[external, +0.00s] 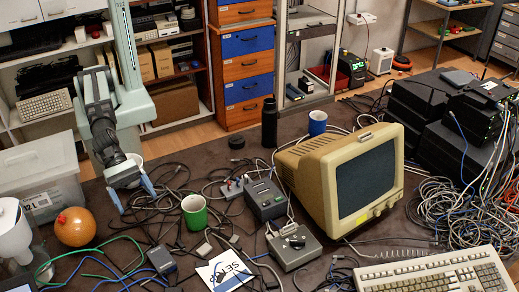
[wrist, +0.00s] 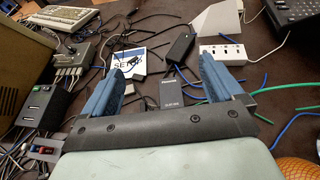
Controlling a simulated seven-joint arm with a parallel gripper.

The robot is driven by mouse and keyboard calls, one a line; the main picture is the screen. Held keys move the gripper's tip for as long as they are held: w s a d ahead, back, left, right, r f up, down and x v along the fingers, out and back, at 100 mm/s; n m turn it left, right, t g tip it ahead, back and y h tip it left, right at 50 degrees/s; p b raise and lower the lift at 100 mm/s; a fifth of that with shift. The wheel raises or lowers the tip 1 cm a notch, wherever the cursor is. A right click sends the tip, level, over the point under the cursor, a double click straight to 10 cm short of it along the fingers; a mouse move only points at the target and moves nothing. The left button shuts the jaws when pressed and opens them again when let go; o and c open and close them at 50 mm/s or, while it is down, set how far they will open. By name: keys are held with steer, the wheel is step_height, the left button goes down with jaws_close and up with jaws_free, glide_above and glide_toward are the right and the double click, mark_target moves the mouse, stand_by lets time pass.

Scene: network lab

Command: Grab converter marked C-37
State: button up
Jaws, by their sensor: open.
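My gripper (external: 137,192) is open above the table, left of the green mug. In the wrist view my gripper (wrist: 160,66) has its two blue fingers spread with nothing held between them. A small dark grey box (wrist: 173,92) with white print lies ahead, between the fingers in the picture; the print is too small to read. It seems to be the small dark box (external: 161,260) at the front of the table in the external view. I cannot read C-37 on any device, so I cannot tell which one is the converter.
A dark box with ports (external: 266,200), a grey box with a knob (external: 293,246), a green mug (external: 194,213) and a beige monitor (external: 340,180) stand to the right. An orange ball (external: 75,227) is at left. A black adapter (wrist: 180,46) and loose cables clutter the table.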

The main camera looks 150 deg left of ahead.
glide_toward(160, 256)
steer(key=shift+x, duration=4.6)
steer(key=shift+s, duration=0.1)
steer(key=c, duration=1.2)
